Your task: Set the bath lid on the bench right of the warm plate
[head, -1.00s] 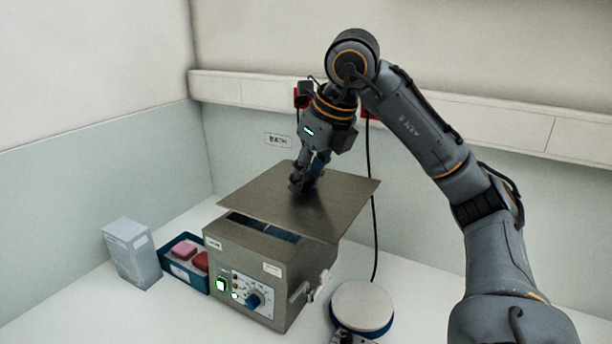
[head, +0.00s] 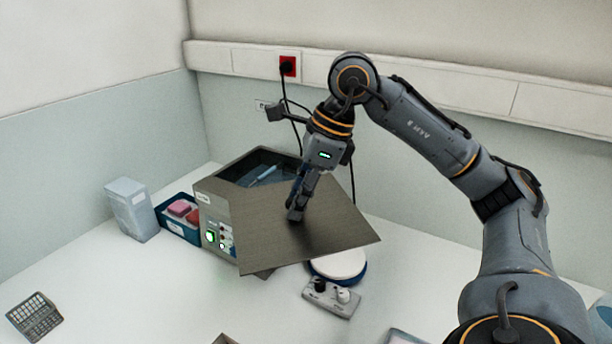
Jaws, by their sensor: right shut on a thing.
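The bath lid (head: 275,228) is a flat grey metal plate in the head view, raised and slightly tilted. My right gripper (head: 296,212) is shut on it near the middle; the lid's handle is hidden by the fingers. The lid covers the front right of the metal water bath (head: 214,212), whose open top shows at the back with something long inside. The warm plate (head: 340,265), a round white-topped plate with a blue rim, is partly hidden under the lid's front right edge. My left gripper is not in view.
A control box with knobs (head: 332,298) stands in front of the warm plate. A blue tray (head: 176,228) with pink and red pieces and a pale box (head: 132,209) stand left of the bath. Bench (head: 420,275) right of the warm plate is clear.

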